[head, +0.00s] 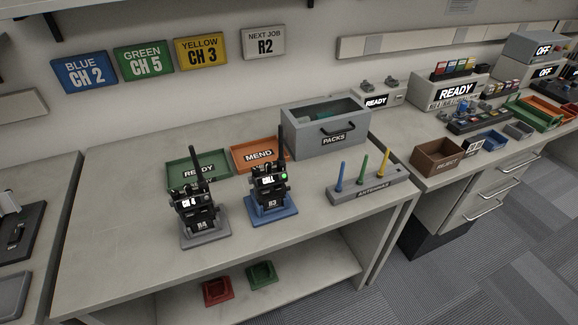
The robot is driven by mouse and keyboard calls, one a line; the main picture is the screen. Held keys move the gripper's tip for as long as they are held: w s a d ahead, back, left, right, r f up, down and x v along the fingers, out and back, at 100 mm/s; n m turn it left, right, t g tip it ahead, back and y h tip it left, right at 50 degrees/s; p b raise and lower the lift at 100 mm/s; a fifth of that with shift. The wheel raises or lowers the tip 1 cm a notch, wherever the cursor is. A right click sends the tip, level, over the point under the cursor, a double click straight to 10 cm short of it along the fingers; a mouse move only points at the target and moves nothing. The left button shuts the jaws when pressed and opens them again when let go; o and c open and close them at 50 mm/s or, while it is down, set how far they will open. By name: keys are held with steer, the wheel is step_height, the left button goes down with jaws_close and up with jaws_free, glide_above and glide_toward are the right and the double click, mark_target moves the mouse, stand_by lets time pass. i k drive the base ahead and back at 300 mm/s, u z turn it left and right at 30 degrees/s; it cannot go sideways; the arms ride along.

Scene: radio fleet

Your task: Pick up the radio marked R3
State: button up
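The radio marked R3 (271,196) is black with an upright antenna, a small lit screen and a green light. It stands upright on a blue base (272,217) near the middle of the bench. A second black radio, marked R4 (197,212), stands to its left on a grey base (206,241), also with an upright antenna and a lit screen. My gripper is not in view.
Behind the radios are a green READY tray (184,166), an orange MEND tray (243,153) and a grey PACKS box (342,134). A grey ANTENNAS rack (383,189) with blue, green and yellow rods stands right of R3. The bench's front left is clear.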

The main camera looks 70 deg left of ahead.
mark_target(272, 200)
steer(key=u, duration=0.5)
steer(key=k, duration=1.25)
steer(key=u, duration=0.95)
steer(key=i, duration=1.3)
steer(key=u, duration=0.05)
